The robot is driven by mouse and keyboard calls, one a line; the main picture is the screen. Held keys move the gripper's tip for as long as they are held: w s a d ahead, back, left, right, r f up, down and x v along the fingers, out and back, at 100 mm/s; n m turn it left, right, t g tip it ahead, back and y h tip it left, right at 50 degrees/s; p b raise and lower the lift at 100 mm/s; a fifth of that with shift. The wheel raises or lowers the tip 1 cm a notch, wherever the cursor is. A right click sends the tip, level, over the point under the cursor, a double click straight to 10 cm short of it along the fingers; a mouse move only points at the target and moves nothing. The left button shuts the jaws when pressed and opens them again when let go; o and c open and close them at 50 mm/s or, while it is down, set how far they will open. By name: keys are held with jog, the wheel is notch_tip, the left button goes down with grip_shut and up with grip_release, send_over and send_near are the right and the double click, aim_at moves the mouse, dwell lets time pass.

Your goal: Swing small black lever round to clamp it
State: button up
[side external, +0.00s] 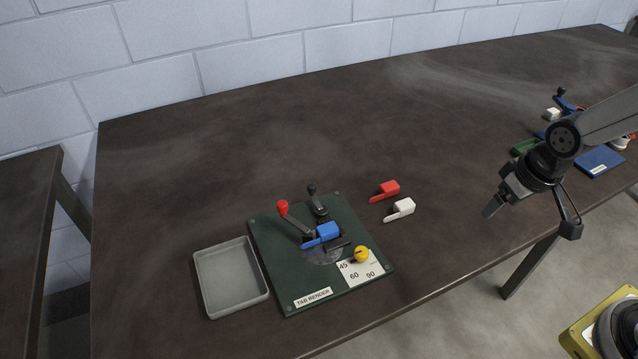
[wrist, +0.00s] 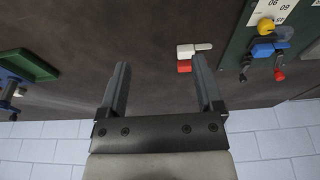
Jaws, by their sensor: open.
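The small black lever (side external: 316,203) stands on the back part of the green tab bender board (side external: 283,285), its round black knob raised. Its dark knob also shows near the board's edge in the wrist view (wrist: 243,77). Beside it is a longer lever with a red knob (side external: 283,208). A blue block (side external: 327,231) sits at the bender's middle. My gripper (side external: 531,219) is open and empty, in the air well to the right of the board.
A red piece (side external: 389,188) and a white piece (side external: 402,207) lie on the table right of the board. A grey tray (side external: 207,281) stands left of it. A yellow knob (side external: 361,254) sits by the angle card. Another blue fixture (side external: 600,160) is at far right.

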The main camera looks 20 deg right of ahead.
jog(key=shift+c, duration=1.2)
jog(key=n+y, duration=0.3)
jog(key=n, duration=0.6)
send_near(313, 185)
jog(key=shift+s+a+f+t, duration=0.15)
jog(key=shift+f+t, duration=0.15)
jog(key=shift+f, duration=0.4)
jog(key=shift+f, duration=0.15)
jog(key=shift+x, duration=3.75)
jog(key=shift+a, duration=0.1)
grip_shut()
